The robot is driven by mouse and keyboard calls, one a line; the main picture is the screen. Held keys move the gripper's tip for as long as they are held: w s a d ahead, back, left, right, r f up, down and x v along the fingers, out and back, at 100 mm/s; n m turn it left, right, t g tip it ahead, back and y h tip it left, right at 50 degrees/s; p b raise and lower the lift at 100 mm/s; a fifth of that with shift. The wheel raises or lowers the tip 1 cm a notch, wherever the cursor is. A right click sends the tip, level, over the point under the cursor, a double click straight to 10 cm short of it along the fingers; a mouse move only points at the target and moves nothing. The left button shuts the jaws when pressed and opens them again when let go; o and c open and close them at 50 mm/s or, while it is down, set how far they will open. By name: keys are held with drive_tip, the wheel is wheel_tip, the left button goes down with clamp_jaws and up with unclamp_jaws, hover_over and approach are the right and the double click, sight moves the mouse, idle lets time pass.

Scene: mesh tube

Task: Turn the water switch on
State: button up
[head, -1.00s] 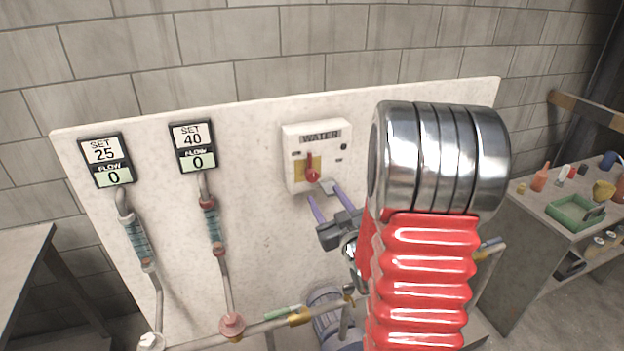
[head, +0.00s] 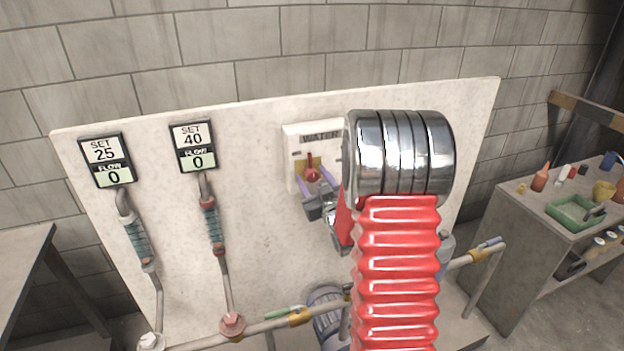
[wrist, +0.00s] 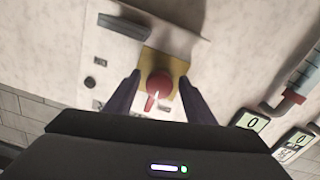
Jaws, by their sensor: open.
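The water switch is a white box (head: 296,166) on the pale board, with a red knob (head: 313,173) on a yellow plate. The knob's handle points up in the head view. In the wrist view the red knob (wrist: 159,84) sits between the two purple fingers, its handle pointing down in the picture. My gripper (head: 316,182) is open, with one finger on either side of the knob. I cannot tell whether either finger touches it. My red arm and its metal joint hide the right part of the box in the head view.
Two flow displays (head: 106,162) (head: 194,147), both reading 0, hang on the board at left above pipes. A horizontal pipe (head: 262,328) runs along the bottom. A workbench with a green tray (head: 575,214) stands at right.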

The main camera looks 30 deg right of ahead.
drive_tip(key=shift+c, duration=0.7)
drive_tip(key=c, duration=0.9)
drive_tip(key=shift+a, duration=0.1)
